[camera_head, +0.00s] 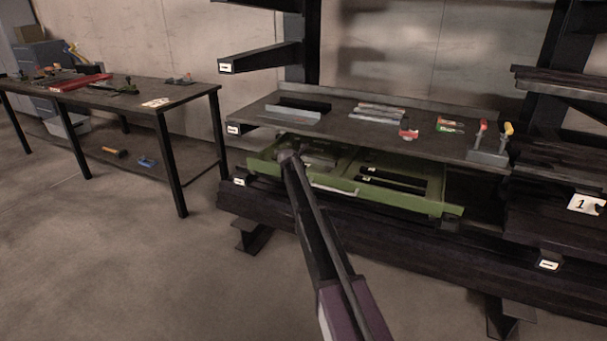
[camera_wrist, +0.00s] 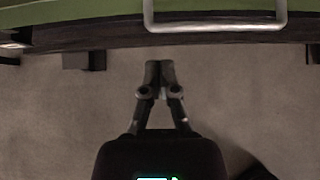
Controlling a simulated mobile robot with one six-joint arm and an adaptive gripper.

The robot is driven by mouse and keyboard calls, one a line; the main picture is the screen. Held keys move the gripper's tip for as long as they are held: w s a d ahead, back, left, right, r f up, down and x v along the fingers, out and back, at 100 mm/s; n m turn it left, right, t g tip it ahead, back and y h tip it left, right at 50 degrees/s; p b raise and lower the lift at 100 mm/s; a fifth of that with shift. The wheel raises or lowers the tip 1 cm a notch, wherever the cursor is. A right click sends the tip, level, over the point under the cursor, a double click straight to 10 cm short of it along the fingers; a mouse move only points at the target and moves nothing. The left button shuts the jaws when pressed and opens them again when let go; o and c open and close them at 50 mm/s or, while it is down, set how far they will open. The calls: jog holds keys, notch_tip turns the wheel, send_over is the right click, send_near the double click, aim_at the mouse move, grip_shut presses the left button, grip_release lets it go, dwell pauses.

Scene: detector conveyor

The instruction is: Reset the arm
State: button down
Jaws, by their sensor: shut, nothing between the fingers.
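My gripper (camera_wrist: 160,78) shows in the wrist view with its two fingers closed together and nothing between them. It points toward the green drawer front (camera_wrist: 80,13) and its metal handle (camera_wrist: 215,27), with the fingertips apart from the handle in the picture. In the head view, my arm reaches up from the bottom to the green drawer (camera_head: 400,204), which stands pulled out below the shelf top. My gripper cannot be made out there. The drawer has two sections, with grey items in the left and dark bars in the right; my arm hides part of it.
The shelf top (camera_head: 330,122) above the drawer holds metal pieces, small tools and a grey holder (camera_head: 487,155) with red and yellow handles. Rack arms (camera_head: 262,58) jut out above. A work table (camera_head: 150,100) stands left. The floor (camera_head: 130,260) at front left is clear.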

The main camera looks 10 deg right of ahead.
jog(key=shift+s, duration=0.1)
jog(key=s+a+f+m+g+y, duration=0.25)
jog(key=s+m, duration=0.65)
jog(key=s, duration=0.8)
jog(key=s+a+f+m+g+y, duration=0.15)
jog(key=s+a+m, duration=0.25)
jog(key=s+m, duration=1)
jog(key=s+a+f+m+g+y, duration=0.1)
jog(key=s+a+m+g, duration=0.3)
jog(key=s, duration=1.7)
notch_tip(320, 180, up, 24)
jog(key=m+t+p, duration=0.1)
jog(key=p, duration=2.3)
jog(key=shift+s+d+f+y, duration=0.15)
jog(key=shift+d+f+y, duration=0.15)
jog(key=shift+d, duration=0.1)
